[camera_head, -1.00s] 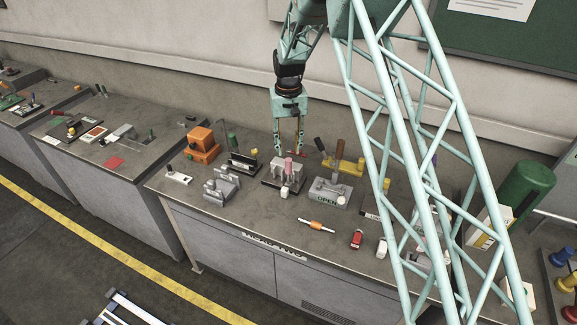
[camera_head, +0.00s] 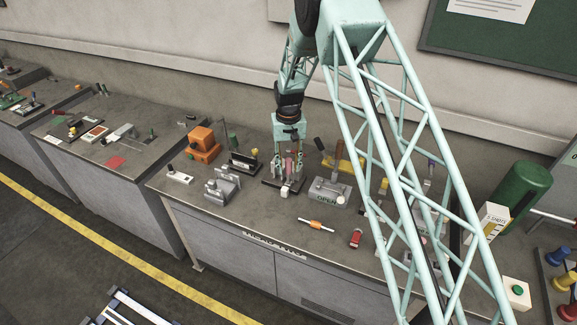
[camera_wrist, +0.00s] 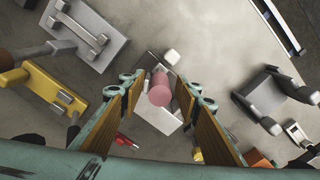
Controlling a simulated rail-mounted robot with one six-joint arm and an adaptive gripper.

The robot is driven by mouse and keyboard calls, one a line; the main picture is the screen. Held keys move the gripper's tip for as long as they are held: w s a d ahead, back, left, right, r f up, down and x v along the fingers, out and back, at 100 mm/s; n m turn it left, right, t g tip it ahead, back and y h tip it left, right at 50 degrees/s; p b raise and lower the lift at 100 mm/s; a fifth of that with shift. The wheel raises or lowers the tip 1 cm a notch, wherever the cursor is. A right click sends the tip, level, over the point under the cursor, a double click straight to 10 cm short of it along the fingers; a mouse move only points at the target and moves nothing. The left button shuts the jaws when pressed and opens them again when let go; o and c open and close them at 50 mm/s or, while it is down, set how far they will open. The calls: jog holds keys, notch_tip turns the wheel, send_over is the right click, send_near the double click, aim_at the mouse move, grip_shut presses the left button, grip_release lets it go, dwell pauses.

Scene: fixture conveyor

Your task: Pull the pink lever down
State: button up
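My gripper (camera_head: 288,172) points down over this fixture. In the wrist view my gripper (camera_wrist: 158,82) is open, with one finger on each side of the lever. A gap seems to show on both sides. The fingers partly hide the lever and fixture in the head view.
A white knob (camera_wrist: 172,56) sits close to the lever's base. To the right are a grey fixture marked OPEN (camera_head: 328,192) and a yellow fixture (camera_head: 345,163). To the left is a black fixture (camera_head: 244,163). An orange and white cylinder (camera_head: 316,225) lies in front.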

jog(key=shift+f, duration=0.1)
jog(key=shift+c, duration=0.5)
grip_shut()
